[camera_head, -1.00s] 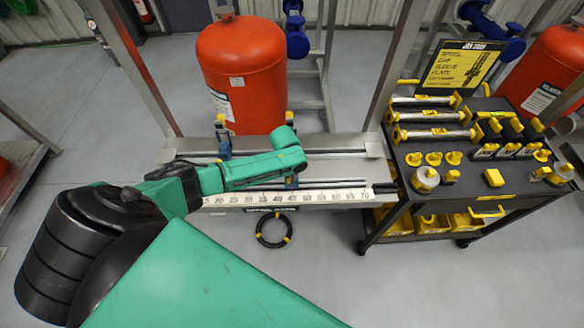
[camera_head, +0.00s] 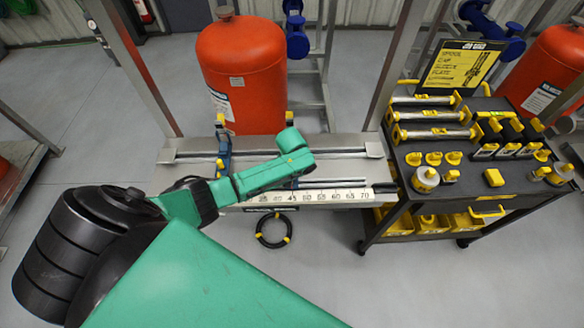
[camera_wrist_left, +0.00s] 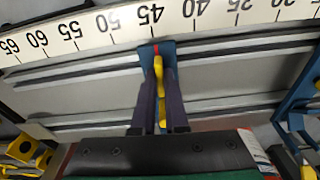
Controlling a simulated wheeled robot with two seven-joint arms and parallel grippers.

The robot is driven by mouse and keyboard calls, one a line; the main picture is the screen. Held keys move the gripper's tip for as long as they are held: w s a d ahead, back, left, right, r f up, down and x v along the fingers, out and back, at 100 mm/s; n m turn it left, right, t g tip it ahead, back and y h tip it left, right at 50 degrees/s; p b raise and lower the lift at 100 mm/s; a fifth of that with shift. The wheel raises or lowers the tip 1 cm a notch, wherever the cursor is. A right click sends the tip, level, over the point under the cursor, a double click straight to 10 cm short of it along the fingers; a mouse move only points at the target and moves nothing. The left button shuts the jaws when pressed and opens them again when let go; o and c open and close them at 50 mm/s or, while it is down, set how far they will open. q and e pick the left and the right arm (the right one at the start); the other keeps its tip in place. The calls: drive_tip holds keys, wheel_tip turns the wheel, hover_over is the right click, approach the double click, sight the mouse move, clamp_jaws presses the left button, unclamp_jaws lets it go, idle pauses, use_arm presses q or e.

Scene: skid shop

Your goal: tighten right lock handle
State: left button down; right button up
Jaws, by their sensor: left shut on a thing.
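The right lock handle is a yellow lever (camera_wrist_left: 159,72) on a blue clamp block (camera_wrist_left: 148,58) with a red mark near 45 on the scale, in the left wrist view. My left gripper (camera_wrist_left: 160,100) has its two dark fingers shut on either side of the lever. Its lower part shows between the fingers. In the head view my green left arm (camera_head: 260,178) reaches over the rail and hides the gripper and most of the right clamp. My right gripper is in neither view.
A blue clamp with a yellow top (camera_head: 222,145) stands on the rail (camera_head: 345,153) to the left. An orange tank (camera_head: 243,75) stands behind. A white scale (camera_head: 335,196) runs along the front. A dark tool cart (camera_head: 455,195) is at the right.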

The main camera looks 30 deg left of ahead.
use_arm(q)
drive_tip(key=c, duration=1.4)
unclamp_jaws()
drive_tip(key=shift+n, duration=0.4)
drive_tip(key=o, duration=0.5)
drive_tip(key=shift+c, duration=0.2)
drive_tip(key=shift+r, duration=0.1)
drive_tip(key=shift+r, duration=3.4)
drive_tip(key=m, duration=0.4)
drive_tip(key=shift+r, duration=0.25)
drive_tip(key=m, duration=0.3)
drive_tip(key=shift+r+h, duration=0.15)
drive_tip(key=shift+h, duration=0.25)
